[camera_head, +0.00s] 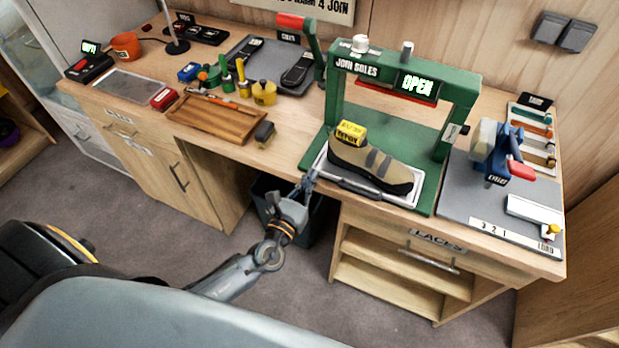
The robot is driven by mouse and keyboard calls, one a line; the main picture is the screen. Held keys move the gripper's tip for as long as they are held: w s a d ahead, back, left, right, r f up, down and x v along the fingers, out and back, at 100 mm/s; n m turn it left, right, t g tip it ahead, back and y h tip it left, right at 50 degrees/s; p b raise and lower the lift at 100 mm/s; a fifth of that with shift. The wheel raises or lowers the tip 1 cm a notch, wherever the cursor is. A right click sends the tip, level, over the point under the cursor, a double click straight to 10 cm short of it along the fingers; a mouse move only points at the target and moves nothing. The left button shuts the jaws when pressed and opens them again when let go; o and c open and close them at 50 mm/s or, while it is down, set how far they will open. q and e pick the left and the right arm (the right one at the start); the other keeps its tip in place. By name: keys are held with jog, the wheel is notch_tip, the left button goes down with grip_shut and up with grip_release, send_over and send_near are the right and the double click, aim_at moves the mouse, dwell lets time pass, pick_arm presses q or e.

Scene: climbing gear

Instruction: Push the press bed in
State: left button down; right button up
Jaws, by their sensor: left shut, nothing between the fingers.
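The green press (459,98) stands on the workbench, with a "JOIN SOLES" label and a lit "OPEN" sign on its crossbeam. Its press bed (416,197) is a pale tray with a dark handle bar along its front, sticking out toward the bench's front edge. A tan and black climbing shoe (372,163) with a yellow tag rests on the bed. My left gripper (309,180) is shut and empty at the bench's front edge, close to the bed's left front corner. I cannot tell if it touches the bed. My right gripper is not in view.
A wooden tray (222,121), small bottles and a dark block (264,133) lie left of the press. A blue clamp tool (497,150) stands on a grey board at right. A dark bin (262,198) is under the bench. Open floor lies in front.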

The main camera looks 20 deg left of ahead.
aim_at(322, 158)
pick_arm(q)
jog(key=w+b, duration=0.1)
jog(key=w, duration=0.7)
jog(key=shift+d+b, duration=0.15)
jog(key=shift+b, duration=0.25)
jog(key=shift+s, duration=0.1)
